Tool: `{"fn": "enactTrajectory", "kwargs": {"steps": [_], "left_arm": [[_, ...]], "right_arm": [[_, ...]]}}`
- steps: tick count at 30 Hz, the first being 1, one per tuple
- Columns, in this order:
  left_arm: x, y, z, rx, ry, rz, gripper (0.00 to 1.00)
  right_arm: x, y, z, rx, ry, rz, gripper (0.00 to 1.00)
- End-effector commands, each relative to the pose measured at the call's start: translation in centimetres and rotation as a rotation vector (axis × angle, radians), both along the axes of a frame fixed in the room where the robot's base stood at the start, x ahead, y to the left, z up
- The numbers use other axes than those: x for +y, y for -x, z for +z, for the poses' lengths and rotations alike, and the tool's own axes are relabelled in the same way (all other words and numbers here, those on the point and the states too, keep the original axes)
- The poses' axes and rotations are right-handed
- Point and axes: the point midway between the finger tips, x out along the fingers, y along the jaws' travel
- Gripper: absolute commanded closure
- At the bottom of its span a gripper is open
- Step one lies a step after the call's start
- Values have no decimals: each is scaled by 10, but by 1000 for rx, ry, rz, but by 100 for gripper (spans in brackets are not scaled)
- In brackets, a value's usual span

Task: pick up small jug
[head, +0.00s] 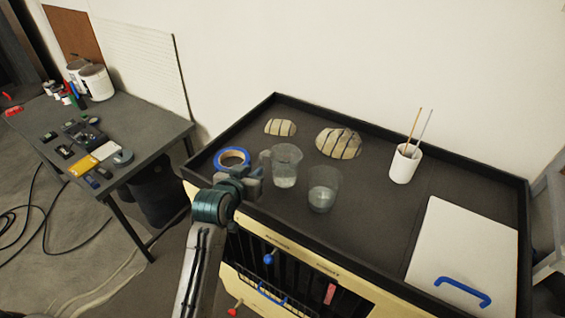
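A clear small jug (287,168) stands upright on the dark cart top, with a handle on its left side. A clear cup (323,190) stands close to its right and nearer to me. My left gripper (252,181) comes in over the cart's near left edge, just left of the jug. Its fingers are small and partly hidden, so I cannot tell whether they are open or touching the jug. My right gripper is out of view.
A roll of blue tape (232,155) lies behind my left gripper. Two striped stone-like pieces (338,143) lie behind the jug. A white cup (404,165) with sticks stands further right, and a white board (466,245) with a blue handle lies front right. A raised rim borders the cart.

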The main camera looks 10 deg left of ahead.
Motion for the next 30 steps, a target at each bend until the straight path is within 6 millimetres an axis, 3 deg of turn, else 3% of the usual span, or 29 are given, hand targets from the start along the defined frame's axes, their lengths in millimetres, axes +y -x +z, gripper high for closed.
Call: {"fn": "enactTrajectory", "kwargs": {"steps": [7,16,26,27,30], "left_arm": [[-2,-15,-4,2,1,0,80],[-6,-48,-19,1,1,-1,80],[-7,-54,-25,0,1,0,80],[-7,-55,-25,0,1,0,82],[-7,-54,-25,0,1,0,100]], "right_arm": [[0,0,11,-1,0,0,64],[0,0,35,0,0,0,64],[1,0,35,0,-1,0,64],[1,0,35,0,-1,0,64],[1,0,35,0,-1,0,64]]}}
